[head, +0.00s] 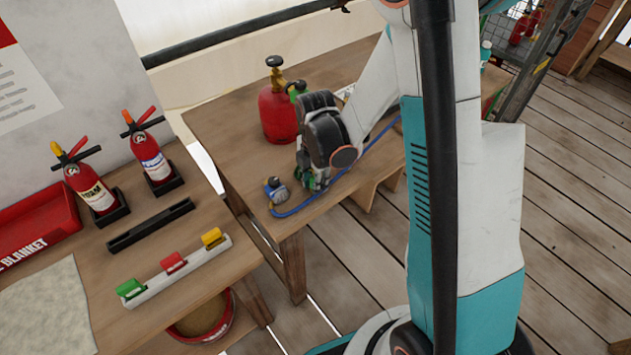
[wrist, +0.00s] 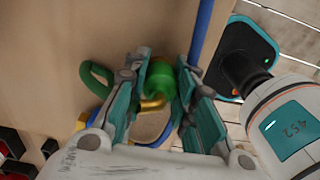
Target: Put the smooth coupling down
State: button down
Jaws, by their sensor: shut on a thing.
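My gripper (head: 313,184) is low over the front part of the wooden bench (head: 230,125), beside the blue hose (head: 345,172). In the wrist view my gripper (wrist: 160,78) is shut on a green, round-bodied piece (wrist: 160,76), which I take to be the smooth coupling. A brass-coloured part (wrist: 153,103) shows just below it. A green loop (wrist: 96,80) lies to the left of the fingers. I cannot tell whether the held piece touches the bench. The fingers hide part of it.
A red gas cylinder (head: 278,115) with a brass valve stands behind my gripper. A blue-grey hose fitting (head: 275,190) lies at its left. Two extinguishers (head: 90,188) and a rail of coloured clips (head: 172,265) are on the nearer table. Bench space left of the cylinder is clear.

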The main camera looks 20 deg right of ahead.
jog(key=c, duration=1.3)
grip_release()
jog(key=shift+c, duration=0.2)
notch_tip(320, 180, up, 12)
jog(key=p, duration=0.4)
jog(key=shift+f, duration=0.15)
jog(key=s+r+m+t, duration=0.7)
jog(key=s+r+m, duration=0.8)
jog(key=m, duration=0.6)
notch_tip(320, 180, up, 2)
jog(key=shift+r+m, duration=0.1)
jog(key=shift+m, duration=0.2)
